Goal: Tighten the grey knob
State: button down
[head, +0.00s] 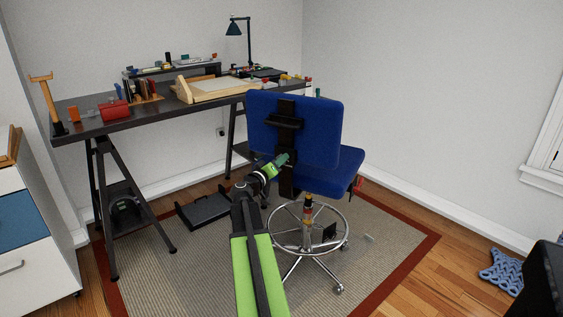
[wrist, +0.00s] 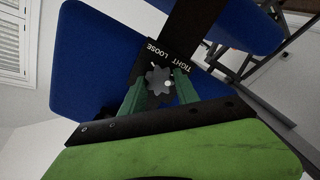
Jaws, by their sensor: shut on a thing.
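The grey knob (wrist: 160,79) shows in the wrist view as a lobed disc on the black back bracket of the blue chair (head: 296,130). White lettering reading "TIGHT" and "LOOSE" stands on the bracket beside it. My gripper (wrist: 159,84) has its two green fingers on either side of the knob, shut on it. In the head view my gripper (head: 281,160) reaches the chair's back post below the backrest, and the knob is hidden there behind the fingers.
The chair stands on a chrome base with a foot ring (head: 310,228) on a beige rug (head: 190,262) with a red border. A dark desk (head: 150,112) with many small items stands behind left. A blue lattice object (head: 503,272) lies on the floor at right.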

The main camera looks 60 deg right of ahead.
jog(key=c, duration=0.9)
grip_release()
jog(key=shift+a, duration=0.1)
